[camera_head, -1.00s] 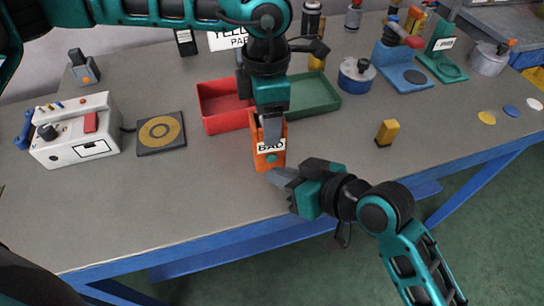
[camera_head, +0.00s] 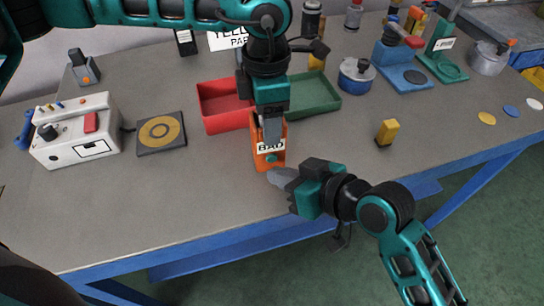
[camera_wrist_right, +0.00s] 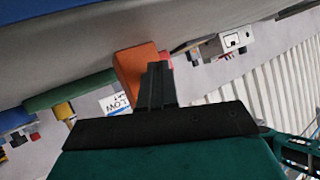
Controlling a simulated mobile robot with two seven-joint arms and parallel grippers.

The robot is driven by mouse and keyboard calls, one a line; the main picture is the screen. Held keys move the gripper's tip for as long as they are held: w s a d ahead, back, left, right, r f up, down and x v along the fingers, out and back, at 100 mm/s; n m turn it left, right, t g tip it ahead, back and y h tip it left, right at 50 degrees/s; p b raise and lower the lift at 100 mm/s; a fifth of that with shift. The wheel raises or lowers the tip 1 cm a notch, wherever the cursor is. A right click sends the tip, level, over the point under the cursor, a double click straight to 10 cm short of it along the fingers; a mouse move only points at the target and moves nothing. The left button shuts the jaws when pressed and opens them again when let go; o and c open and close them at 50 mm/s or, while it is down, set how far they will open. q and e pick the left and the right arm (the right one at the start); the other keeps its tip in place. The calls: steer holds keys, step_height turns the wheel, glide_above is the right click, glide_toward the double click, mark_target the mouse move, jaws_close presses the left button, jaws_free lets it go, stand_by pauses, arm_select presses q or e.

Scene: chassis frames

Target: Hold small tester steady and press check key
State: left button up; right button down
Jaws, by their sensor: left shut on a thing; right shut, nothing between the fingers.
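The small tester is an orange box (camera_head: 260,160) standing on the grey table. My left gripper (camera_head: 272,138) comes down from above and is shut on the tester's upper part. My right gripper (camera_head: 275,177) is shut and empty, with its tips just in front of the tester's lower front; I cannot tell whether they touch it. In the right wrist view the tester (camera_wrist_right: 135,72) shows beside the closed fingers (camera_wrist_right: 158,82).
A red tray (camera_head: 222,122) and a green tray (camera_head: 318,102) stand behind the tester. A white device (camera_head: 75,145) and a dark pad with a yellow ring (camera_head: 175,148) are at left. A yellow block (camera_head: 388,131) stands at right. The front left table is clear.

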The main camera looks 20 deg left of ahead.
steer(key=shift+w, duration=0.1)
steer(key=shift+w+a, duration=0.2)
steer(key=shift+w, duration=0.1)
steer(key=shift+w+a, duration=0.25)
steer(key=shift+w, duration=0.15)
stand_by(0.8)
stand_by(0.3)
steer(key=shift+s+d, duration=0.45)
steer(key=shift+s, duration=0.35)
steer(key=s, duration=0.1)
steer(key=s+d, duration=0.1)
steer(key=s, duration=0.1)
steer(key=s+d, duration=0.1)
steer(key=shift+s+d, duration=0.2)
steer(key=shift+d, duration=0.05)
stand_by(0.5)
